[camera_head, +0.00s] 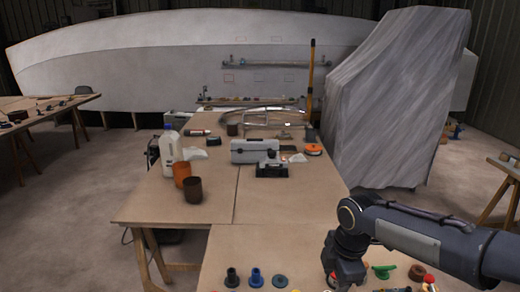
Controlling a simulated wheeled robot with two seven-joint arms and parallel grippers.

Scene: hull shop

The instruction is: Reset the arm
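My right arm (430,238) comes in from the right edge, over the near right corner of the workbench. It bends down at a dark joint near its end. My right gripper (345,280) points down at the bottom edge of the view, close above the near table among small coloured parts. Its fingertips are not clear, so I cannot tell whether it is open or holds anything. My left arm and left gripper are not in view.
Near the gripper lie dark and blue flanged parts (256,278), a green part (383,271) and a brown round part (417,272). Farther back stand brown cups (194,190), a white jug (170,150) and a grey case (254,150). The middle of the workbench (275,205) is clear.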

